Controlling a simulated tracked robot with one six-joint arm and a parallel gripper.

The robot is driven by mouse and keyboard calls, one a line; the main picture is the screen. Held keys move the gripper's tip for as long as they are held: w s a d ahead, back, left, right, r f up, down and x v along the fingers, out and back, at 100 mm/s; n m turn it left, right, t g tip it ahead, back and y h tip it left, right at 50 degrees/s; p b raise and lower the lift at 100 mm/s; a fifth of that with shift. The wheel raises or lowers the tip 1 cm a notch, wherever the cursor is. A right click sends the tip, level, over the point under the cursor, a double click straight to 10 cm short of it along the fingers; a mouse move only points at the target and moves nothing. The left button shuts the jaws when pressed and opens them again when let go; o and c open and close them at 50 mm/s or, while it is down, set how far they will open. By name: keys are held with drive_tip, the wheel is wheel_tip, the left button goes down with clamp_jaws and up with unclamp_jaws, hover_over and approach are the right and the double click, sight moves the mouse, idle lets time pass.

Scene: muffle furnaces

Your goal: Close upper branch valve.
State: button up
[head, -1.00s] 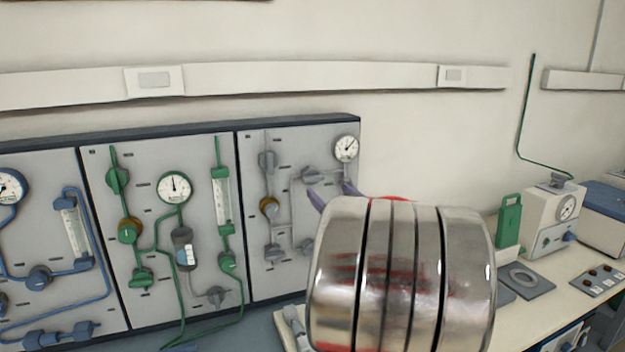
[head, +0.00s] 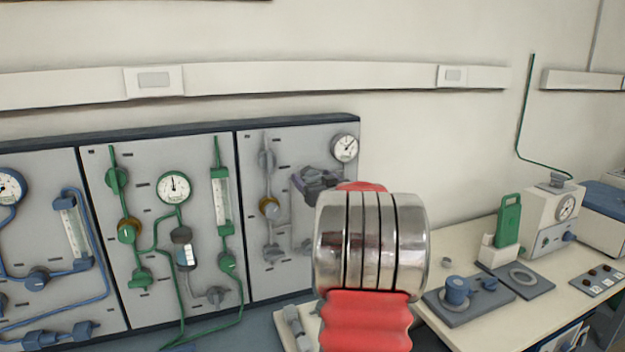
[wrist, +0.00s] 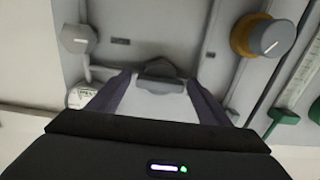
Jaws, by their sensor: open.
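The upper branch valve (wrist: 160,70) is a grey knob on the right-hand grey panel. In the wrist view it sits between the tips of my two purple-grey fingers, its broad handle running across the gap. My gripper (wrist: 160,80) is open around it; I cannot tell whether either finger touches the handle. In the head view my gripper (head: 314,180) is in front of the panel, below and left of the round gauge (head: 344,148), and hides the valve. My red and silver wrist blocks the panel's lower right.
A brass-collared valve (wrist: 262,37) and another grey valve (wrist: 78,38) are close by on the panel. Green pipework (head: 130,230) is on the panel to the left. A bench (head: 450,262) with instruments stands at the right.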

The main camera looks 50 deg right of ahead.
drive_tip(key=shift+w, duration=0.1)
drive_tip(key=shift+c, duration=0.2)
drive_tip(key=c, duration=1)
drive_tip(key=shift+n, duration=0.4)
drive_tip(key=n, duration=0.8)
drive_tip(key=shift+w+a+f+n, duration=0.1)
drive_tip(key=shift+f+n, duration=0.05)
drive_tip(key=shift+n, duration=0.25)
drive_tip(key=n, duration=0.4)
drive_tip(key=shift+a+f, duration=0.1)
drive_tip(key=shift+w+f+n, duration=0.1)
drive_tip(key=shift+f+n, duration=0.05)
drive_tip(key=shift+n, duration=2.05)
